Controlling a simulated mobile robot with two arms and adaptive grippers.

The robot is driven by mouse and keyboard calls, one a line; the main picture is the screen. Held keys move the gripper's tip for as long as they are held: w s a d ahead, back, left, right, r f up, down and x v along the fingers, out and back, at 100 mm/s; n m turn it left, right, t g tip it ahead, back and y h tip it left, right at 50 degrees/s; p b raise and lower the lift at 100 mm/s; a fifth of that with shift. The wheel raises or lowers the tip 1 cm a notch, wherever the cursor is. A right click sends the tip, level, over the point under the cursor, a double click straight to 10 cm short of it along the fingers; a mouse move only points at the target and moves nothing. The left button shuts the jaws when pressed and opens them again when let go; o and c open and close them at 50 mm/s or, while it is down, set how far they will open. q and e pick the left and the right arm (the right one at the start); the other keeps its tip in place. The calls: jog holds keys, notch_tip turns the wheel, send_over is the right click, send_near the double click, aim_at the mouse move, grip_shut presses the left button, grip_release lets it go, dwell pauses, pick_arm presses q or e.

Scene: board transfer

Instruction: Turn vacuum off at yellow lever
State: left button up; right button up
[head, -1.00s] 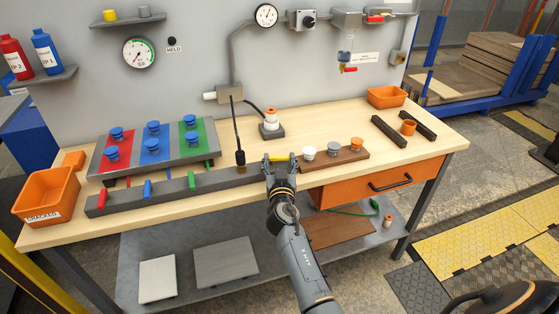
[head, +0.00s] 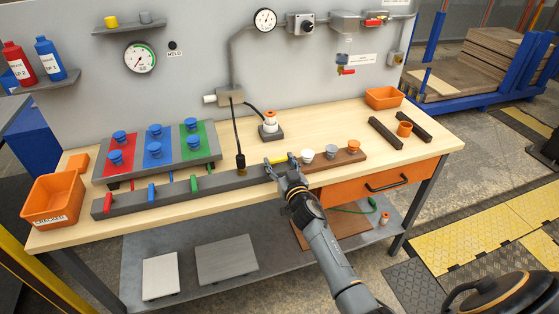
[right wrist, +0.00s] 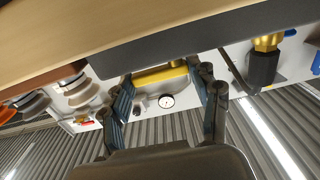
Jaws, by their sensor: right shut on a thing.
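The yellow lever (head: 277,160) is at the right end of the long dark grey bar (head: 172,190) on the workbench. It lies roughly along the bar, while the red (head: 108,202), blue (head: 151,193) and green (head: 194,184) levers stand across it. My right gripper (head: 281,164) is at the yellow lever, its fingers near the lever's two ends. In the right wrist view the yellow lever (right wrist: 160,76) shows between the two fingers (right wrist: 165,95), which are shut on it. The fingers partly cover its ends. My left gripper is not in view.
A black hose with a brass fitting (head: 240,161) stands just left of the yellow lever. A brown strip with white, grey and orange knobs (head: 331,161) is close on the right. A dial gauge (head: 140,57) hangs on the wall.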

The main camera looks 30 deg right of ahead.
jog(key=o, duration=1.1)
jog(key=shift+o, duration=0.2)
jog(key=s+a, duration=0.1)
jog(key=s, duration=1.1)
jog(key=shift+a, duration=0.35)
jog(key=shift+w, duration=0.1)
